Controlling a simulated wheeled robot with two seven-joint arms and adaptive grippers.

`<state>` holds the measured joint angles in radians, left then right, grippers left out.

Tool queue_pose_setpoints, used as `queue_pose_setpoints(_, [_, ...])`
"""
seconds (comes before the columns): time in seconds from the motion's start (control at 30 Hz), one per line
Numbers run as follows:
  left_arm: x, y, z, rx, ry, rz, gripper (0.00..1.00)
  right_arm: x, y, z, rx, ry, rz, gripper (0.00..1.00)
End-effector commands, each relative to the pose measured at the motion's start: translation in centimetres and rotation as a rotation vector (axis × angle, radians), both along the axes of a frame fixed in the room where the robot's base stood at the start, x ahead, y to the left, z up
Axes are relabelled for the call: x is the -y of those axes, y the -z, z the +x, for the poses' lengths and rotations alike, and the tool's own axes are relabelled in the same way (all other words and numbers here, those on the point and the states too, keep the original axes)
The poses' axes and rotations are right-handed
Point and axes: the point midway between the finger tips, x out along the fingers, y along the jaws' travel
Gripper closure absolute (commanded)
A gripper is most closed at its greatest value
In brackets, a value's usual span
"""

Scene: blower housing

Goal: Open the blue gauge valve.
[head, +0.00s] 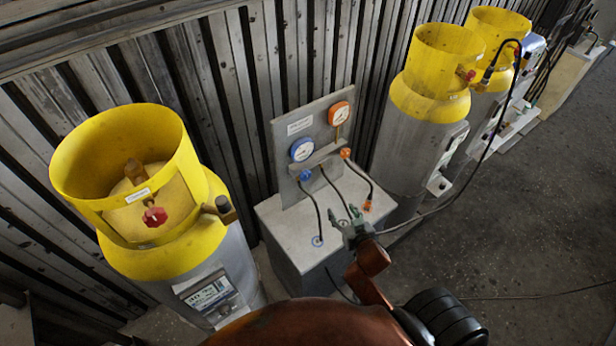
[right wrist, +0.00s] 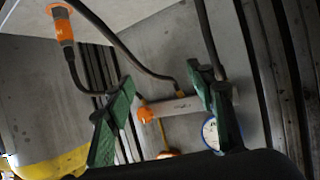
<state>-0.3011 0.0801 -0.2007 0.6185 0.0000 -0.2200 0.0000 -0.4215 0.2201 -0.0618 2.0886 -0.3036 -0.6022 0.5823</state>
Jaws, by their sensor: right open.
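The blue gauge valve (head: 305,175) is a small blue knob on the manifold bar, below the blue-rimmed gauge (head: 303,150), in the head view. In the right wrist view the blue-rimmed gauge (right wrist: 208,136) shows partly behind a green finger, and the blue valve is hidden. My right gripper (head: 352,226) is open and empty, in front of the panel, lower and to the right of the blue valve and apart from it. Its green fingers (right wrist: 162,80) frame the manifold in the right wrist view. My left gripper is not in view.
The orange valve (head: 345,153) and orange gauge (head: 339,114) sit right of the blue ones. Black hoses (head: 362,180) hang before the panel, above the grey box (head: 290,222). A yellow-topped cylinder (head: 170,255) stands left; others (head: 410,130) stand right.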

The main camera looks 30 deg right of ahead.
Motion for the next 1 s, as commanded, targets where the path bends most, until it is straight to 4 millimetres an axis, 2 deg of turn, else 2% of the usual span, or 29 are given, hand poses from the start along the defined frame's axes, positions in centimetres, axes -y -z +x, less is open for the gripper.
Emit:
queue_pose_setpoints(0.17, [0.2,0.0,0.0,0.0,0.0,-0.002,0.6,-0.4,-2.6,3.4,0.18,-0.06,0.023,0.5])
queue_pose_setpoints(0.3, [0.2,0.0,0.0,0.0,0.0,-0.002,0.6,-1.8,-4.6,5.8,0.324,-0.153,0.063,0.5])
queue_pose_setpoints(0.43, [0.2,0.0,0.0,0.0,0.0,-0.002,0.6,-3.4,-5.9,7.0,0.411,-0.242,0.105,0.5])
queue_pose_setpoints(0.67, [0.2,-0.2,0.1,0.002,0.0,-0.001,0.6,-4.5,-6.6,8.3,0.456,-0.301,0.135,0.5])
queue_pose_setpoints(1.0, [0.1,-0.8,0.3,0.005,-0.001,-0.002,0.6,-4.9,-6.6,13.4,0.455,-0.299,0.134,0.5])
